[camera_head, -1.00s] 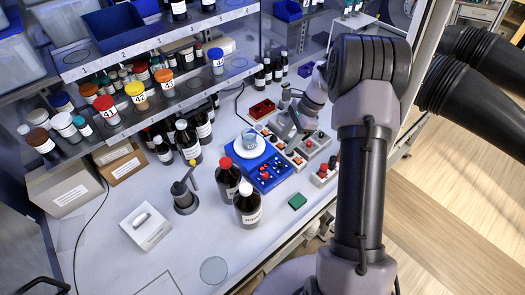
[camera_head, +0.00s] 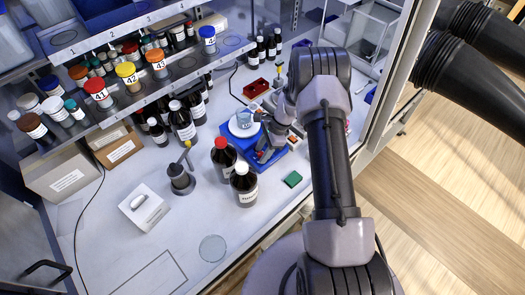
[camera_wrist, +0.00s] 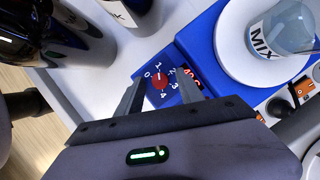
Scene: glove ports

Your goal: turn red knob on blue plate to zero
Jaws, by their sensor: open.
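The red knob (camera_wrist: 159,80) shows in the wrist view on the sloped blue face of a stirrer, inside a ring of white numbers from 0 to 4. Its fine pointing direction is hard to read. The blue plate (camera_wrist: 190,47) carries a white round top with a beaker marked MIX (camera_wrist: 283,30). My gripper (camera_wrist: 158,84) is open, with one finger on each side of the knob; contact cannot be told.
Two dark bottles, one red-capped (camera_head: 223,155) and one white-capped (camera_head: 244,185), stand close left of the gripper. A shelf (camera_head: 130,70) with jars hangs behind left. The bench front is mostly clear.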

